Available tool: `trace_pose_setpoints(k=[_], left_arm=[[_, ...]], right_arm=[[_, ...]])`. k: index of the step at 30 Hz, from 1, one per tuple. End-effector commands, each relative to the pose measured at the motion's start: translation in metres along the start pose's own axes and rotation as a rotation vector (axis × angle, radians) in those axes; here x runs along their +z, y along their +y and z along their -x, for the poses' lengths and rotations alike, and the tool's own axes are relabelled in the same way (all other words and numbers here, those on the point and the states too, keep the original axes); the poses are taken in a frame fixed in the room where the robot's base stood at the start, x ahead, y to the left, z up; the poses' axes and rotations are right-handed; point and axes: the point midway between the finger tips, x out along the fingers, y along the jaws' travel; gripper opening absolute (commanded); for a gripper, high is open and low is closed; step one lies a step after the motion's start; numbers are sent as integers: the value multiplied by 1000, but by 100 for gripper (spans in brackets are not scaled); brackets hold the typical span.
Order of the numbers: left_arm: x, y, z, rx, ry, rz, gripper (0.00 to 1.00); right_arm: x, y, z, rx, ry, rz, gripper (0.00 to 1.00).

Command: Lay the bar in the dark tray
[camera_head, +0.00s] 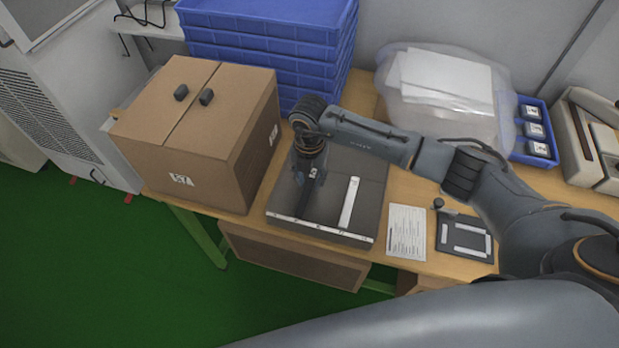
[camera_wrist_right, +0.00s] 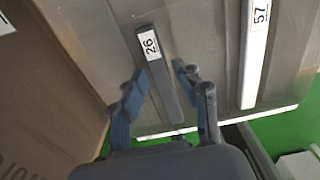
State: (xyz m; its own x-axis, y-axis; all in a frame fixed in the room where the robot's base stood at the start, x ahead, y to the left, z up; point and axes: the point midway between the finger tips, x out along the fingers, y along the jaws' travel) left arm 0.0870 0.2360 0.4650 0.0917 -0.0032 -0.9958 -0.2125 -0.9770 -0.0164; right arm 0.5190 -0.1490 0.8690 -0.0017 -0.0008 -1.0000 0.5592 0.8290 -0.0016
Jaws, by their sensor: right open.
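A dark grey bar (camera_wrist_right: 164,82) with a white label "26" lies on a grey board (camera_head: 335,222). My right gripper (camera_head: 306,188) is over the board, pointing down. In the right wrist view the same gripper (camera_wrist_right: 160,74) is open, with one finger on each side of the dark bar and nothing gripped. A white bar (camera_head: 349,203) labelled "57" lies to the right on the same board and also shows in the wrist view (camera_wrist_right: 254,55). A small dark tray (camera_head: 441,238) with white strips lies further right on the table. My left gripper is not in view.
A cardboard box (camera_head: 195,130) stands close left of the board. Stacked blue crates (camera_head: 265,40) are behind. A clear plastic bag (camera_head: 410,85) with white sheets and a blue bin (camera_head: 520,155) stand back right. A printed sheet (camera_head: 406,232) lies between board and tray.

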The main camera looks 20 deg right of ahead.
Motion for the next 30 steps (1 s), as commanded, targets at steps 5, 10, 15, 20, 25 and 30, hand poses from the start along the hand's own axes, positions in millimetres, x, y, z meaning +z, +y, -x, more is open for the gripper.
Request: trace_pose_setpoints(k=[5,10,15,20,25,30], left_arm=[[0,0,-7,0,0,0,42],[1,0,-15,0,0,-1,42],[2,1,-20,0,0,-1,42],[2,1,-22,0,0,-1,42],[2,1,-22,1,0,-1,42],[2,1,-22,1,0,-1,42]], right_arm=[[2,1,31,5,-6,1,42],[1,1,69,6,-5,2,42],[1,1,99,4,-3,0,42],[0,0,115,1,-1,0,42],[0,0,119,0,0,0,42],[0,0,119,1,-1,0,42]])
